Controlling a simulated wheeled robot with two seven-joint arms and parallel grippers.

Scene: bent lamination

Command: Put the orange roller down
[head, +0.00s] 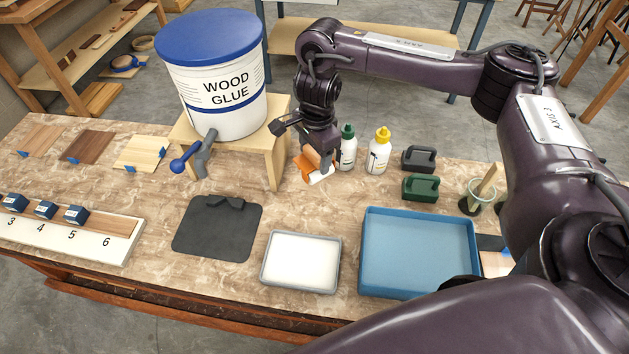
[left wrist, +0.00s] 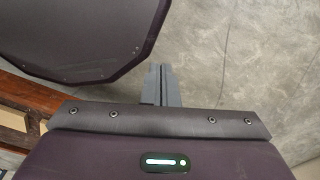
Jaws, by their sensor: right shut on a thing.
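The orange roller (head: 305,168), with a pale sleeve on its lower side, is at the back middle of the table in the head view. My right gripper (head: 323,164) points down and is shut on it; the fingers hide part of it. I cannot tell whether the roller touches the tabletop. It is just left of two glue bottles and right of the wooden stand's front leg. My left gripper (left wrist: 160,84) shows only in the left wrist view, its fingers together and empty over grey floor.
The wooden stand (head: 182,131) bears a big wood glue bucket (head: 213,75). A green-capped bottle (head: 347,150) and a yellow-capped bottle (head: 379,152) stand close right. In front are a dark mat (head: 215,235), a white-filled tray (head: 300,262) and a blue tray (head: 420,255). Bare tabletop lies between.

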